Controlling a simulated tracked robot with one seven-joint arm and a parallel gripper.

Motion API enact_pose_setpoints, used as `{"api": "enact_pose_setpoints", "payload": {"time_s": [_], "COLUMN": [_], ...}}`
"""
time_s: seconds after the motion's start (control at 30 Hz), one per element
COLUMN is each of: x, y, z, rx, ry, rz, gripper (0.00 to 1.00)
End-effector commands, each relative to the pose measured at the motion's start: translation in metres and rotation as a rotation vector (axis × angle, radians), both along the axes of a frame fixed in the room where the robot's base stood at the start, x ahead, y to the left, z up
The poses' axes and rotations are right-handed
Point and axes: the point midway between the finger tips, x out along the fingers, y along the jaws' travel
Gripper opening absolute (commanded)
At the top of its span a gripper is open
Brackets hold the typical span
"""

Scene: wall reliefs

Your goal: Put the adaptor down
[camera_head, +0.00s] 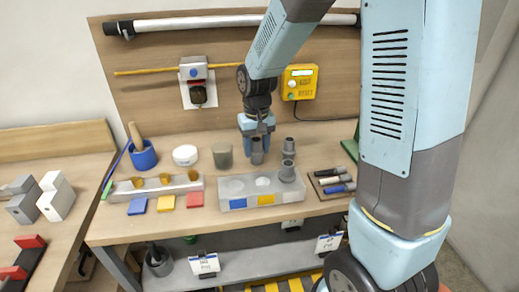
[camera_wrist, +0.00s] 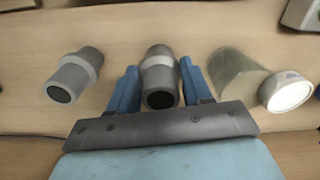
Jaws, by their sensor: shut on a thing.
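My gripper (camera_head: 257,136) points down at the back of the workbench, behind the long grey block (camera_head: 240,203). Its blue fingers are shut on a grey stepped adaptor (camera_head: 257,156), which looks upright with its lower end at or just above the bench top. I cannot tell whether it touches. In the wrist view the adaptor (camera_wrist: 160,75) sits between both fingertips (camera_wrist: 159,68). A similar grey adaptor (camera_head: 288,147) stands to its right in the head view and shows at the left of the wrist view (camera_wrist: 74,75). Another grey piece (camera_head: 287,172) stands on the block's right end.
A blue pot (camera_head: 143,157) is farther left. A tray of tools (camera_head: 330,183) lies right. A yellow box (camera_head: 299,82) hangs on the back panel.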

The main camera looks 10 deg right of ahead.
Motion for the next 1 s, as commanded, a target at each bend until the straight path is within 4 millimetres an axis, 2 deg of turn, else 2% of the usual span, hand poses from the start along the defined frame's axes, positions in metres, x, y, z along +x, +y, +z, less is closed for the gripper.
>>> {"api": "enact_pose_setpoints", "payload": {"time_s": [0.1, 0.43, 0.47, 0.5, 0.7, 1.0], "x": [-0.0002, -0.0001, 0.0000, 0.0000, -0.0001, 0.0001], "y": [-0.0002, -0.0005, -0.0005, -0.0005, -0.0008, -0.0011], "z": [-0.0107, -0.0130, -0.0130, -0.0128, -0.0126, -0.0103], "rx": [0.000, 0.000, 0.000, 0.000, 0.000, 0.000], "ry": [0.000, -0.001, -0.001, -0.001, -0.001, -0.002], "rz": [0.000, -0.001, -0.001, -0.001, -0.002, -0.002], "gripper": [0.19, 0.19, 0.51, 0.55, 0.74, 0.75]}}
